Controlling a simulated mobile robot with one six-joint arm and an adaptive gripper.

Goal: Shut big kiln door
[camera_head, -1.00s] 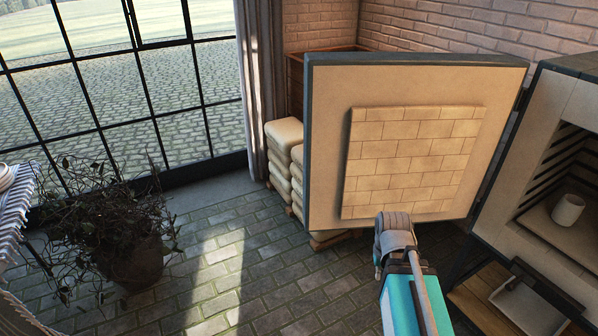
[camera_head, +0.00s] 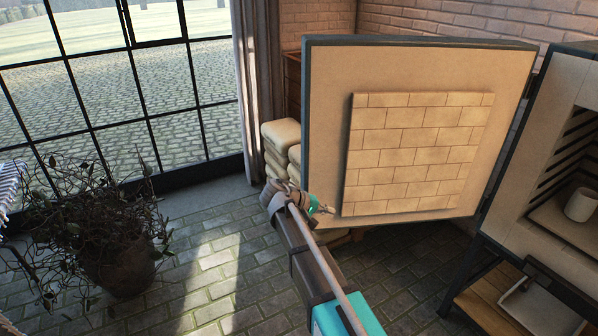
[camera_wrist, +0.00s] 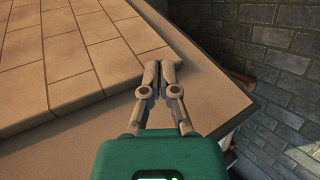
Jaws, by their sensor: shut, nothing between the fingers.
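The big kiln door (camera_head: 325,130) stands wide open, its pale inner face with a raised brick panel (camera_head: 415,150) towards me. Its hinge side is at the right, by the kiln (camera_head: 550,150), and its free edge is at the left. My gripper (camera_head: 329,210) is in front of the inner face, near the lower left corner. In the wrist view, my gripper (camera_wrist: 160,68) has its fingers together and empty over the door's pale margin (camera_wrist: 200,85), beside the brick panel (camera_wrist: 85,50). I cannot tell whether the fingertips touch the door.
Pale stacked sacks (camera_head: 281,140) stand behind the door's free edge, near the curtain (camera_head: 258,90). A potted plant (camera_head: 115,260) stands at the left. A white cup (camera_head: 580,205) is inside the kiln. The paved floor (camera_head: 215,270) between plant and door is clear.

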